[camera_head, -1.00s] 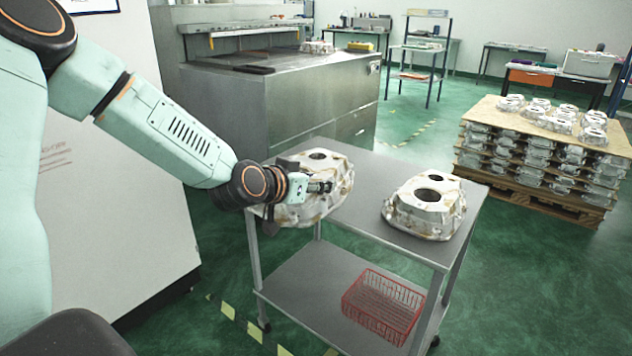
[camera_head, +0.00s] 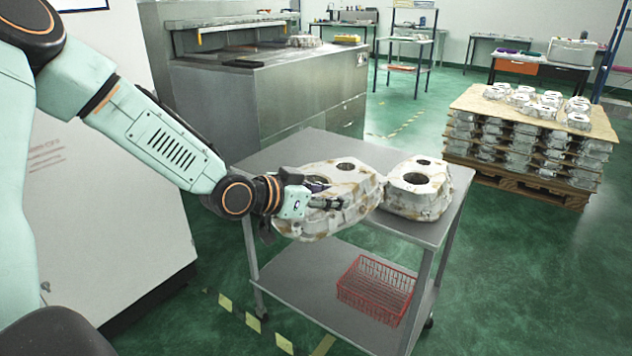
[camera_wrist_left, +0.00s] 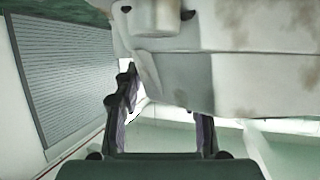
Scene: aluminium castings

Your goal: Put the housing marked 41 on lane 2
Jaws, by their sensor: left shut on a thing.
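A grey, brown-stained cast housing (camera_head: 345,212) is in my left gripper (camera_head: 330,198), at the front edge of the cart's top (camera_head: 275,150). It looks raised and overhangs that edge; whether any part still touches the top is hard to tell. My left gripper is shut on its near-left side. In the left wrist view the housing (camera_wrist_left: 235,75) fills the upper right, above the dark fingers (camera_wrist_left: 160,115). A second housing (camera_head: 432,203) stands on the cart's right end. No number is readable on either, and no lane marking is recognisable. My right gripper is out of view.
A red wire basket (camera_head: 375,290) sits on the cart's lower shelf (camera_head: 300,275). A pallet stack of castings (camera_head: 520,150) stands at the right. A large metal machine (camera_head: 265,95) is behind the cart. Green floor is open between cart and pallet.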

